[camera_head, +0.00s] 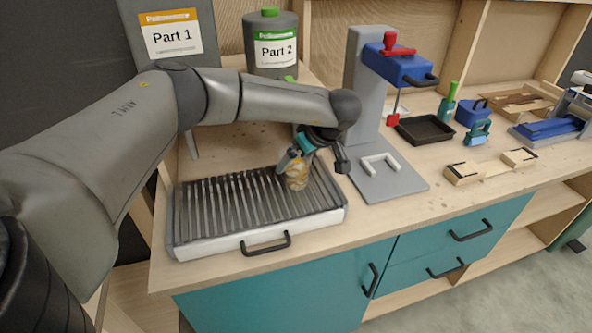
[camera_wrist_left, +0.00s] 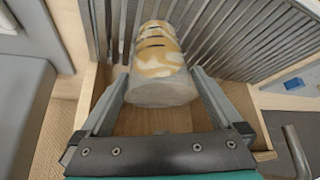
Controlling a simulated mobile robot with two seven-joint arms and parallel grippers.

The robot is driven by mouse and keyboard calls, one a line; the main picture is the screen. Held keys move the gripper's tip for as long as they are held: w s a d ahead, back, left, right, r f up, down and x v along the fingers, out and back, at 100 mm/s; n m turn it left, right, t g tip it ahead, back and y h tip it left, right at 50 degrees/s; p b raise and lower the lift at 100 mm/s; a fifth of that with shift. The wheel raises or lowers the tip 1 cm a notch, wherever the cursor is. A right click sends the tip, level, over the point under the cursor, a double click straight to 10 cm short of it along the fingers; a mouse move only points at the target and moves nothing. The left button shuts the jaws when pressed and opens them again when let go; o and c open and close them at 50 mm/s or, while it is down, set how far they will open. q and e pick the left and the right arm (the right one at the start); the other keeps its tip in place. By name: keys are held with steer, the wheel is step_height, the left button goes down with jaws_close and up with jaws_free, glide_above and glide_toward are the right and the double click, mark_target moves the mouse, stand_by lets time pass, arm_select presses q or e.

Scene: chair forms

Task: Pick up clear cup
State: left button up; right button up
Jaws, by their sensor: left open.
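The clear cup (camera_head: 297,175) has tan and whitish swirls and stands on the dark slatted grate at its back right part. In the left wrist view the cup (camera_wrist_left: 160,62) is at the top centre, with its near end between the fingertips. In the left wrist view the left gripper (camera_wrist_left: 160,85) is open, one finger on each side of the cup. I cannot tell whether either finger touches it. My right gripper is not in view.
The slatted grate tray (camera_head: 195,247) has a black front handle. A grey press stand (camera_head: 400,185) with a white U-shaped piece is just right of it. Containers labelled Part 1 (camera_head: 172,35) and Part 2 (camera_head: 272,48) stand behind. A black tray (camera_head: 425,128) lies farther right.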

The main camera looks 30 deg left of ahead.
arm_select(q)
steer(key=c, duration=0.7)
steer(key=shift+c, duration=0.2)
steer(key=shift+r, duration=0.15)
